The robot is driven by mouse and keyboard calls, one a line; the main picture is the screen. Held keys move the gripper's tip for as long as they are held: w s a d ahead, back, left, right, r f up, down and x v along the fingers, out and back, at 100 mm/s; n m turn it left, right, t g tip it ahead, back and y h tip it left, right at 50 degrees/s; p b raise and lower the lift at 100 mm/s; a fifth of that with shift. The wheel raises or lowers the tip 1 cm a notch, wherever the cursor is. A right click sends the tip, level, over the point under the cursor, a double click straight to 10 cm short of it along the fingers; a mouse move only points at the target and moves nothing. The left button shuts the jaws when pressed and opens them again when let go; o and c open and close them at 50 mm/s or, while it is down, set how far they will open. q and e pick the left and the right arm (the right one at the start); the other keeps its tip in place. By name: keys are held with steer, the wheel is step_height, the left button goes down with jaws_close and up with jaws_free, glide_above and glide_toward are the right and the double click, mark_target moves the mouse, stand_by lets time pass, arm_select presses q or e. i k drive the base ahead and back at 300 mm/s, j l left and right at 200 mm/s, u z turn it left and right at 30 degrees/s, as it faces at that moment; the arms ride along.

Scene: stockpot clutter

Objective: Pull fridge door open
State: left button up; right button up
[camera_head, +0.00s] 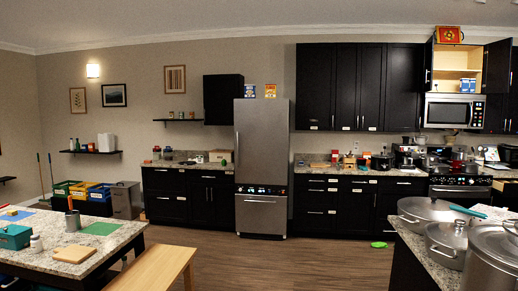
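The fridge (262,150) is a tall stainless steel unit against the back wall, a little right of the picture's middle. Its upper door is shut, with a long vertical handle (237,148) near its left edge. Below is a lower steel section (261,213) with a dark display strip and a horizontal bar handle. Two small boxes stand on top of the fridge. The fridge is across the room from me. Neither of my grippers shows in the head view.
Wood floor (300,262) lies open in front of the fridge. A wooden bench (155,270) and a granite table (105,240) stand at the front left. A counter with several pots (428,212) stands at the front right. A green item (379,245) lies on the floor.

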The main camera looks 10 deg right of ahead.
mark_target(261, 125)
steer(key=z, duration=0.5)
steer(key=i+l, duration=0.1)
steer(key=i, duration=7.45)
steer(key=j+u, duration=0.1)
steer(key=u, duration=0.4)
